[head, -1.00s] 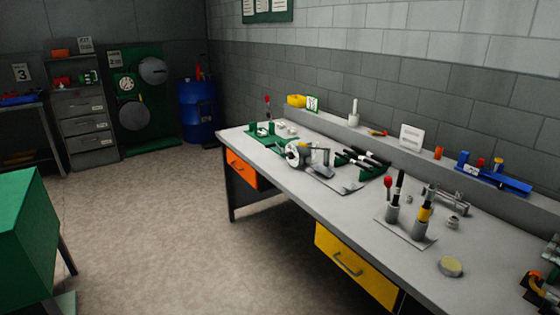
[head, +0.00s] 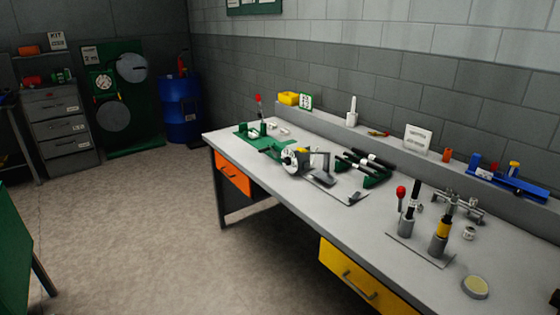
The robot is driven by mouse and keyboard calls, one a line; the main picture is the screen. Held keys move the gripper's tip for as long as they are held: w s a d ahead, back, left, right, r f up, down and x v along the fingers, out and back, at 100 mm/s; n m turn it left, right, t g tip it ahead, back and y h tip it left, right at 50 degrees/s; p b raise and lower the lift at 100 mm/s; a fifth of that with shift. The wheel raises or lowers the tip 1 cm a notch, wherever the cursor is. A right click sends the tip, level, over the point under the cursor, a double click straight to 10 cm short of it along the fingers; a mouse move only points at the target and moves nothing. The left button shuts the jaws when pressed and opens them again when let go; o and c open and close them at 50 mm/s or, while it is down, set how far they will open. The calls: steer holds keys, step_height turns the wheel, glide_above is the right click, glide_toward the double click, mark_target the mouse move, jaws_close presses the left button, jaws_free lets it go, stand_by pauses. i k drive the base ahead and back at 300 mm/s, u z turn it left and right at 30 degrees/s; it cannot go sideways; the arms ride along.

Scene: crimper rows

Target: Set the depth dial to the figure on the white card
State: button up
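A white round dial (head: 291,158) with dark marks is on a grey device (head: 318,172) on the workbench. Its setting is too small to read. Another white dial face (head: 103,82) is on the green panel (head: 132,125) at the back wall; I cannot tell which one is the depth dial. A white card (head: 418,138) with faint print stands on the ledge behind the bench. A small green-edged white card (head: 305,102) stands farther left on the ledge. I cannot read a figure on either. My gripper is not in view.
The workbench (head: 300,208) runs along the wall, with orange (head: 233,172) and yellow (head: 365,282) drawers. Upright tools (head: 440,238) and black-handled tools (head: 365,163) stand on it. A blue barrel (head: 182,110) and grey cabinet (head: 62,130) are at the back. The floor (head: 150,225) before the bench is clear.

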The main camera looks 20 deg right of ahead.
mark_target(286, 161)
steer(key=i, duration=1)
steer(key=u, duration=4.3)
steer(key=i, duration=0.1)
steer(key=z, duration=2.95)
steer(key=i, duration=0.6)
steer(key=u, duration=0.1)
steer(key=k, duration=0.25)
steer(key=u, duration=0.1)
